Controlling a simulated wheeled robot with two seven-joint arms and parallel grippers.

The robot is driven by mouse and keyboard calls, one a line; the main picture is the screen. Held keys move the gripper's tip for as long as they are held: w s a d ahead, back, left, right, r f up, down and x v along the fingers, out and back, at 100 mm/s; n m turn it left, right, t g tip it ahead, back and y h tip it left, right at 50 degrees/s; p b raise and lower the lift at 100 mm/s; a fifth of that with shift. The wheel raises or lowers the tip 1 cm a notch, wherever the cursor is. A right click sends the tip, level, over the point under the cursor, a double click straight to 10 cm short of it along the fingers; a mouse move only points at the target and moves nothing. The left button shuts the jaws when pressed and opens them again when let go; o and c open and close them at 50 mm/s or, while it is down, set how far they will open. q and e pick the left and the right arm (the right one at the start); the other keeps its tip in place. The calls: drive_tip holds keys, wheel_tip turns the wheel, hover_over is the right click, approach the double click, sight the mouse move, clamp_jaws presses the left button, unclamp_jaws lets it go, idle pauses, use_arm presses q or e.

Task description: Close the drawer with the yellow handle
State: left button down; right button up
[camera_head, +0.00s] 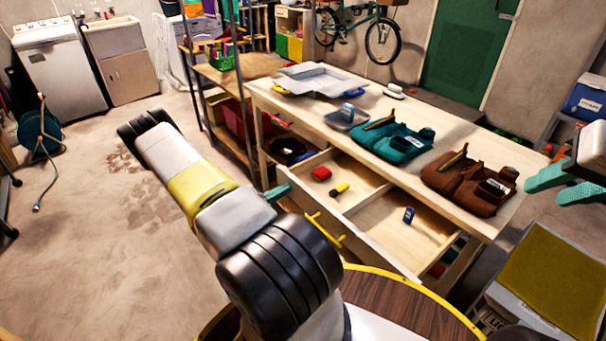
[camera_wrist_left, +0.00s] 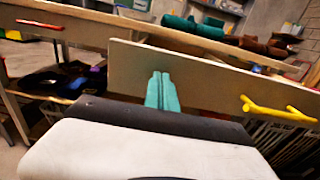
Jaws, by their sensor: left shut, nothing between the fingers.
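The wooden drawer (camera_head: 368,218) is pulled out from the workbench. Its yellow handle (camera_head: 325,229) sits on the front panel, and it also shows in the left wrist view (camera_wrist_left: 280,110). Inside lie a red item (camera_head: 321,174), a yellow-and-black item (camera_head: 339,190) and a blue item (camera_head: 408,215). My left gripper (camera_head: 278,192) is shut and empty at the left part of the drawer's front. In the left wrist view its teal fingers (camera_wrist_left: 161,90) overlap the front panel (camera_wrist_left: 205,90), left of the handle; I cannot tell if they touch. My right gripper (camera_head: 560,181) is open at the right edge.
The workbench top (camera_head: 330,132) holds a grey tray (camera_head: 315,80), a teal tool bag (camera_head: 392,143) and a brown tool bag (camera_head: 468,182). A red handle (camera_wrist_left: 40,24) shows left of the drawer. A yellow-topped bin (camera_head: 548,275) stands at right. The floor at left is mostly clear.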

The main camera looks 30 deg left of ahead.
sight(341, 164)
use_arm(q)
drive_tip(key=shift+w, duration=0.1)
drive_tip(key=x, duration=2.6)
drive_tip(key=shift+w+d, duration=0.15)
drive_tip(key=shift+d, duration=0.05)
drive_tip(key=shift+w+d+r, duration=0.1)
drive_tip(key=shift+w+r, duration=0.05)
drive_tip(key=shift+w, duration=0.25)
drive_tip(key=shift+w+r, duration=0.1)
